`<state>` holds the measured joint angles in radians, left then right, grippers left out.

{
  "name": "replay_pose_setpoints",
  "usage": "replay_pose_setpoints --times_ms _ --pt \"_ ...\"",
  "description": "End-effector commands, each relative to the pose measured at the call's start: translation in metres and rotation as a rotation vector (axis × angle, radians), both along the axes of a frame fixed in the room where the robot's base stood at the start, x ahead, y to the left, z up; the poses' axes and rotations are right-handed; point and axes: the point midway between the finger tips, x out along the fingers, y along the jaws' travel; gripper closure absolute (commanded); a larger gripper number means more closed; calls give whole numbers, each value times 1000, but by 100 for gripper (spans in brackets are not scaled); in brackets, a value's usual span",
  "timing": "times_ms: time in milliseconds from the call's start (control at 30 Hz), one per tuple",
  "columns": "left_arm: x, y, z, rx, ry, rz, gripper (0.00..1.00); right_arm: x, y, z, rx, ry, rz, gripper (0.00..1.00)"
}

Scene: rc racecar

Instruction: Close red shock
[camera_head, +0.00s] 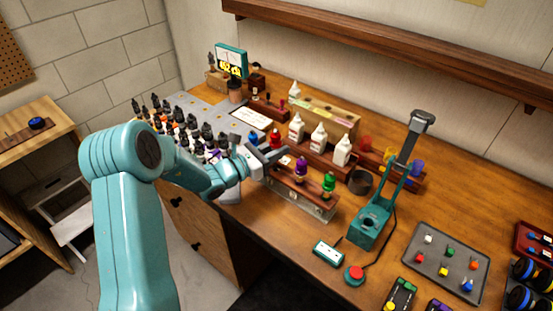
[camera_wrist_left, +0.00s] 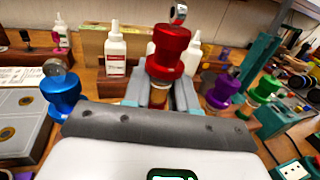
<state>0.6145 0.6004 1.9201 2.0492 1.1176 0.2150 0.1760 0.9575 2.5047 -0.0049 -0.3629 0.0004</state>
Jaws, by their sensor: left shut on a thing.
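The red shock (camera_wrist_left: 172,50) stands upright in the left wrist view, with a red cap and a silver eyelet on top. In the head view only a bit of its red top (camera_head: 275,143) shows behind my gripper. My left gripper (camera_wrist_left: 162,92) is shut around the shock just below the red cap. It also shows in the head view (camera_head: 266,154), at the shock stand (camera_head: 298,194). The shock's lower body is mostly hidden by the fingers and the wrist. My right gripper is in neither view.
A blue-capped shock (camera_wrist_left: 62,92) is left of the red one; purple (camera_head: 301,168) and green (camera_head: 328,182) ones are right. White bottles (camera_head: 318,138) stand behind. A teal press (camera_head: 372,222) and a parts tray (camera_head: 448,262) are farther right. Many dark bottles (camera_head: 185,128) stand left.

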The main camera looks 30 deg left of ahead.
Motion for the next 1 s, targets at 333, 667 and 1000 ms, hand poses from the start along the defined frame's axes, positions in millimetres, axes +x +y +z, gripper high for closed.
replay_pose_setpoints --times_ms 333,667,1000 --pt "0 0 -6 1 -1 0 100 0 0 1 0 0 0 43" --pt "0 0 -42 -2 1 0 100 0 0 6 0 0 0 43" --pt "0 0 -46 0 -1 0 100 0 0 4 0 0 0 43"
